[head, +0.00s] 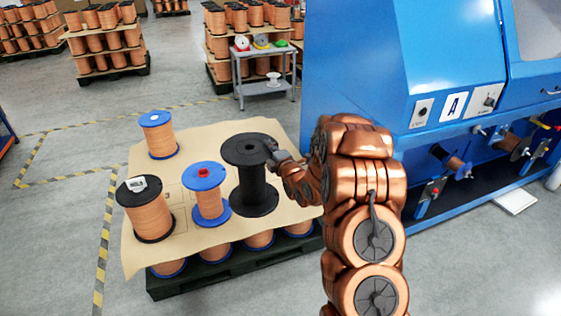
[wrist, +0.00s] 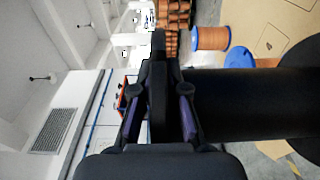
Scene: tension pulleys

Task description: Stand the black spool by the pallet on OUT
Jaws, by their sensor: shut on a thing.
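The black spool (head: 251,180) is upright at the right part of the cardboard-topped pallet (head: 235,258), its barrel black and showing no copper. I cannot tell if its lower flange touches the cardboard. My gripper (head: 273,156) is at the right side of its upper flange. In the wrist view my gripper (wrist: 158,110) has its fingers on both sides of that flange's rim, with the barrel (wrist: 235,103) to the right. No marking that I can read as OUT shows; the black spool hides part of the cardboard.
On the cardboard stand a blue-flanged copper spool with a red item (head: 208,192), a black-flanged one with a white tag (head: 147,208) and another blue-flanged one (head: 158,135). A blue machine (head: 400,70) marked A stands right. A grey table (head: 264,86) stands behind. Floor at left is clear.

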